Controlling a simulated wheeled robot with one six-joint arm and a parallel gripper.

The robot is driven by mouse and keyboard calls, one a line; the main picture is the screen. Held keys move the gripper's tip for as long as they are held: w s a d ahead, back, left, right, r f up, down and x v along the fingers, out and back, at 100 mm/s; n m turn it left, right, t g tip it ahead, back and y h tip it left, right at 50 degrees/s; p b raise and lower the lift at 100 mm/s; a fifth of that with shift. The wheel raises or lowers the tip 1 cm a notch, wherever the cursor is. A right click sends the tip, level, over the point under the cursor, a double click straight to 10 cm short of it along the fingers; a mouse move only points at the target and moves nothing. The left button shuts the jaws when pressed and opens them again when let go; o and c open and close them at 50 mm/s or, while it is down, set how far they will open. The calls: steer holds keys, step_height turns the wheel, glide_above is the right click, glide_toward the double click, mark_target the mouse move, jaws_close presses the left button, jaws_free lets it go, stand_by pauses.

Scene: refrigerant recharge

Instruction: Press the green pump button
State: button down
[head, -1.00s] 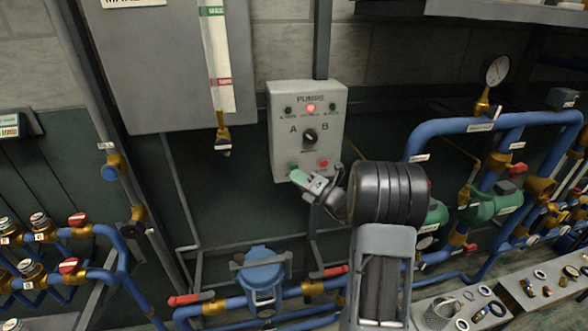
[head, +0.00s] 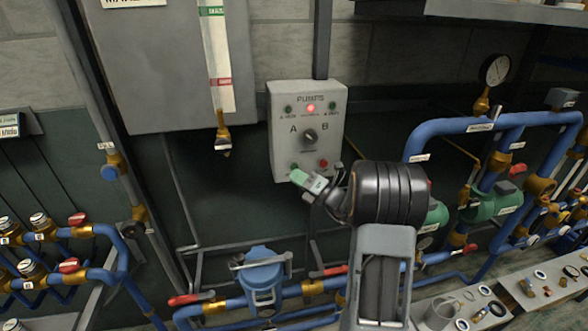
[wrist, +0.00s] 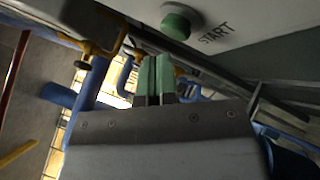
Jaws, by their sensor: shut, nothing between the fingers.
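The grey pump control box (head: 285,110) hangs on the wall in the head view. The green pump button (head: 294,166) is at its lower left, just above my fingertips. In the wrist view the green button (wrist: 178,22) sits beside the word START. My gripper (head: 296,175) is shut and empty, its green tips close to the box's lower edge. In the wrist view my gripper (wrist: 154,58) has its two fingers together, below and left of the button in the picture, with a visible gap. The head view does not show the exact distance.
A red button (head: 323,163) sits right of the green one. A selector knob (head: 309,136) marked A and B is above, with a lit red lamp (head: 311,107). Blue pipes and a blue valve body (head: 262,275) run below. A gauge (head: 496,70) is at right.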

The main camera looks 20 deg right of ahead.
stand_by(0.4)
steer(key=shift+w+d, duration=0.1)
steer(key=shift+w, duration=0.3)
steer(key=shift+w+d, duration=0.1)
steer(key=shift+w, duration=0.35)
stand_by(0.8)
steer(key=shift+s+p, duration=0.15)
steer(key=shift+p, duration=0.15)
steer(key=shift+s, duration=0.75)
steer(key=shift+s+a+p, duration=0.2)
steer(key=shift+s+p, duration=0.05)
steer(key=shift+s, duration=0.55)
steer(key=shift+s+a+p, duration=0.2)
steer(key=shift+s+a, duration=0.05)
steer(key=shift+s, duration=0.6)
steer(key=shift+s+a+p, duration=0.2)
steer(key=shift+s+p, duration=0.05)
steer(key=shift+s, duration=0.55)
